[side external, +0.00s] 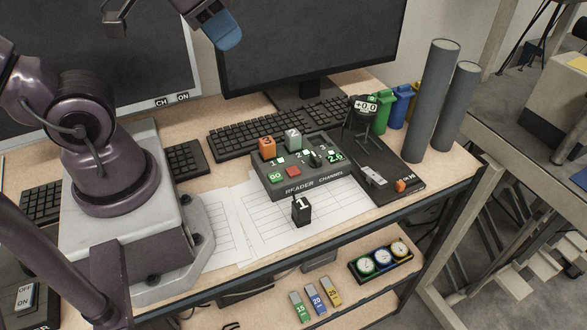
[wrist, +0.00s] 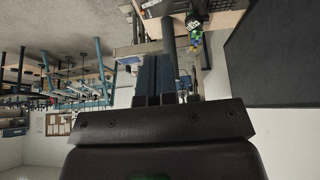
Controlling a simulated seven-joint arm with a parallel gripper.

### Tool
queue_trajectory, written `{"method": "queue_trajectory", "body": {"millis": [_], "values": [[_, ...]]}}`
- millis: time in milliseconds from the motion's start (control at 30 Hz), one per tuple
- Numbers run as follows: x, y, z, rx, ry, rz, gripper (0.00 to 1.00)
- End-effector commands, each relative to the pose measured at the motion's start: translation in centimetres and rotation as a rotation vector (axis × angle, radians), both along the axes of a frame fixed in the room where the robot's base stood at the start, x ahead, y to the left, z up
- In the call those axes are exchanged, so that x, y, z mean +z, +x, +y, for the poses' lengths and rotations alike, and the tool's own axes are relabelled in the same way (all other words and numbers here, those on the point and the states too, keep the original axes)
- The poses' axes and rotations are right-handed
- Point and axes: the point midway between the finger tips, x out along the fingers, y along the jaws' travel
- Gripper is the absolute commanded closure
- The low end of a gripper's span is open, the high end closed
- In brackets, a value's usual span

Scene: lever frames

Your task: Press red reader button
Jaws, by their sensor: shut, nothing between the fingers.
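The dark reader box (side external: 335,182), labelled "READER CHANNEL", sits on the desk in the middle of the side view. My gripper (side external: 228,36) is high at the top of the side view, well above the desk and apart from the reader. Its blue fingers also show in the wrist view (wrist: 154,78), together with nothing held. The wrist view looks out across the room, and the red button is not visible there.
A monitor (side external: 310,40) and keyboard (side external: 265,128) are behind; tall grey cylinders (side external: 434,100) stand right.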

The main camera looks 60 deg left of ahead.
Motion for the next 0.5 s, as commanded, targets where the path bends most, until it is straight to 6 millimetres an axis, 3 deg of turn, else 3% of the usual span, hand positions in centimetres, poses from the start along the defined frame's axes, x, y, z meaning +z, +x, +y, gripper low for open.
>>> {"method": "queue_trajectory", "body": {"millis": [267, 500], "values": [[-1.3, 0.4, 0.9, 0.043, -0.003, 0.067, 1.00], [-6.3, 1.5, 1.7, 0.201, -0.160, 0.308, 1.00]]}}
